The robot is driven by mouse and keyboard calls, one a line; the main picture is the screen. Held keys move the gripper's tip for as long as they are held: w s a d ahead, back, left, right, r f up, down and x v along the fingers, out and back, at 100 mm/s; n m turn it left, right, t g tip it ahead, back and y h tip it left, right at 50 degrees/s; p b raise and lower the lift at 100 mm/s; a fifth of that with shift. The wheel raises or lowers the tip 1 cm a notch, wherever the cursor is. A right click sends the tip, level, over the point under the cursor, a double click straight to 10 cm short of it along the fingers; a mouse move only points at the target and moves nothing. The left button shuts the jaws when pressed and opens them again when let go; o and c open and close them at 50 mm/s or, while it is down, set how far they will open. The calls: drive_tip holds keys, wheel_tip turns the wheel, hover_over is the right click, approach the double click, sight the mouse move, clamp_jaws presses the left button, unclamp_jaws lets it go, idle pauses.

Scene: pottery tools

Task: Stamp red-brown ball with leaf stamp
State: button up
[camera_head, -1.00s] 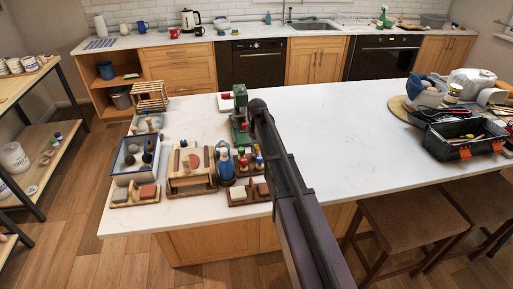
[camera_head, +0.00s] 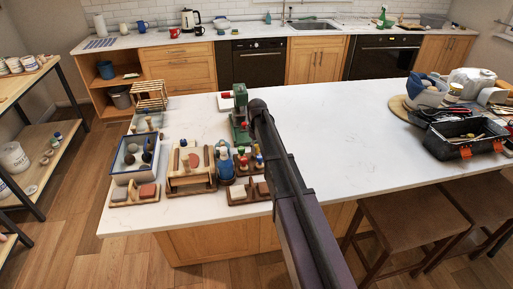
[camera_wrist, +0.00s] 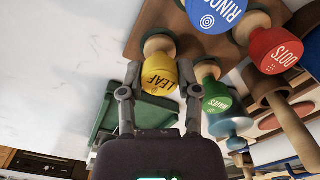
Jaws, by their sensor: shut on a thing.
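The yellow leaf stamp (camera_wrist: 160,82), its top marked LEAF, is at the middle of the wrist view. My gripper (camera_wrist: 158,94) has one finger on each side of it and is shut on it. The stamp's pale wooden lower part reaches toward a brown wooden rack (camera_wrist: 133,38). I cannot tell whether it still touches the rack. In the head view my arm hides the gripper. A blue-rimmed tray (camera_head: 115,158) holds several small dark, rounded things. I cannot make out which, if any, is the red-brown ball.
A green WAVES stamp (camera_wrist: 216,98), a blue RINGS stamp (camera_wrist: 212,12) and a red DOTS stamp (camera_wrist: 275,50) stand close beside my gripper. A green metal tool (camera_head: 240,128) stands behind. The white countertop (camera_head: 340,130) is clear to the right, up to a black toolbox (camera_head: 445,145).

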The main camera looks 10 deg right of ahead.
drive_tip(key=o, duration=1.1)
drive_tip(key=shift+r, duration=0.1)
wheel_tip(320, 180, up, 7)
drive_tip(key=p, duration=0.7)
drive_tip(key=shift+r+p, duration=0.1)
drive_tip(key=shift+p, duration=0.2)
drive_tip(key=shift+r+n+p, duration=0.7)
drive_tip(key=shift+n, duration=0.6)
drive_tip(key=shift+r+n+p, duration=0.65)
drive_tip(key=shift+r+n, duration=0.05)
drive_tip(key=shift+n, duration=0.6)
